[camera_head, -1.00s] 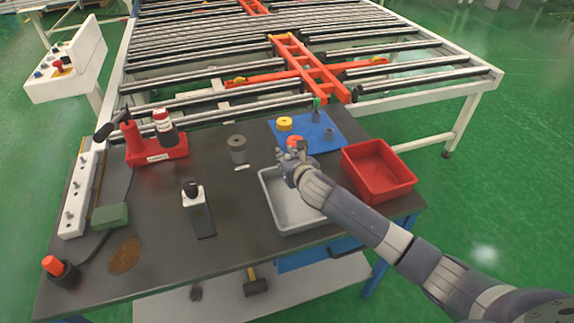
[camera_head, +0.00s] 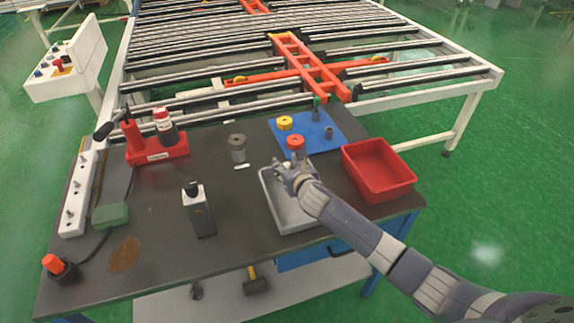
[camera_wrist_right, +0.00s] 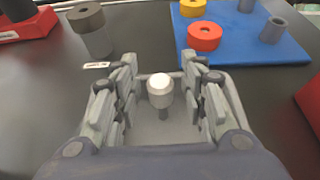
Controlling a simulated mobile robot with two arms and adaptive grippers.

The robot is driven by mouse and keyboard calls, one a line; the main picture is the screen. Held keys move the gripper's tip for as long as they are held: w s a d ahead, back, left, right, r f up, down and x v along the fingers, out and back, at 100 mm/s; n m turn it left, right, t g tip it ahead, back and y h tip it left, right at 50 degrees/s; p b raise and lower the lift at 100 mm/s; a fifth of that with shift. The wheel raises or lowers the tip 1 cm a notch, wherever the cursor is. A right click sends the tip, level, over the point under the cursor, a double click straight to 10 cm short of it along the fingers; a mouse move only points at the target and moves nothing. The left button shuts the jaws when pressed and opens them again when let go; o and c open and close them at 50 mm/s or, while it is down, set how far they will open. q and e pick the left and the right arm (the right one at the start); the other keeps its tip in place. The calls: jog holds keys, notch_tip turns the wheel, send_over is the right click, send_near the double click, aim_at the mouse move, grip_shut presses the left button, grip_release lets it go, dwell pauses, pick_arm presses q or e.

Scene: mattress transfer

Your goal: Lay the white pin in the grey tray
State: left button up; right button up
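The grey tray (camera_head: 296,224) lies on the dark workbench, left of a red bin. My right gripper (camera_head: 279,168) is over the tray's far part in the head view. In the right wrist view, my right gripper (camera_wrist_right: 161,85) has its fingers apart. Between them is the white pin (camera_wrist_right: 160,84), with a round white top, a grey collar and a thin lower stem. Gaps show between it and both fingers. It appears against the tray floor (camera_wrist_right: 184,128); I cannot tell whether it touches it. The pin is not distinct in the head view. My left gripper is not in view.
The red bin (camera_head: 381,192) stands right of the tray. A blue mat (camera_head: 318,145) behind holds yellow and red rings and grey parts. A grey cylinder (camera_head: 238,149) stands to the left, a small white label-like piece (camera_head: 241,167) near it.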

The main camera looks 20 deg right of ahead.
jog(key=shift+r, duration=0.15)
jog(key=v, duration=1.2)
dwell(0.4)
